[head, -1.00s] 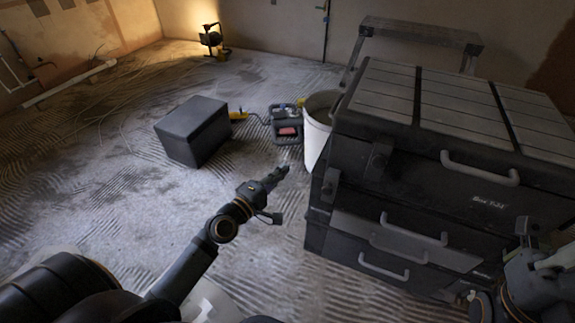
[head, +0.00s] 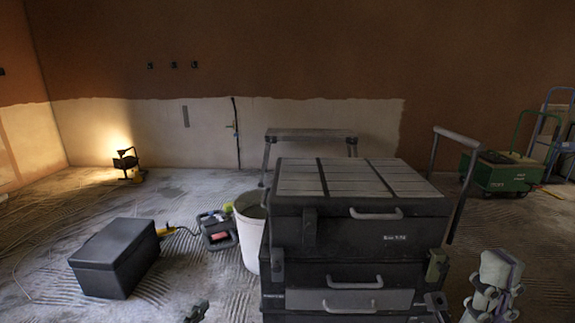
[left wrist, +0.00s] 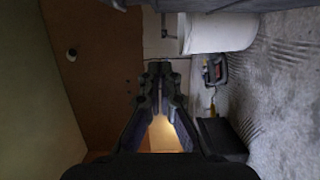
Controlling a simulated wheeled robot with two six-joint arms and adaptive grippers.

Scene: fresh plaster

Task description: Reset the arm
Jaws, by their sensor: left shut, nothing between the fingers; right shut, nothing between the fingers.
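My left gripper (head: 196,312) just shows at the bottom edge of the head view, left of the toolbox stack. In the left wrist view its fingers (left wrist: 160,90) are together with nothing between them, in front of the wall.
A black toolbox stack (head: 360,228) stands front right of centre, with a white bucket (head: 250,235) at its left. A black box (head: 112,262) and a charger-like case (head: 217,230) lie on the floor. A lit lamp (head: 127,162) and green cart (head: 497,175) stand farther back.

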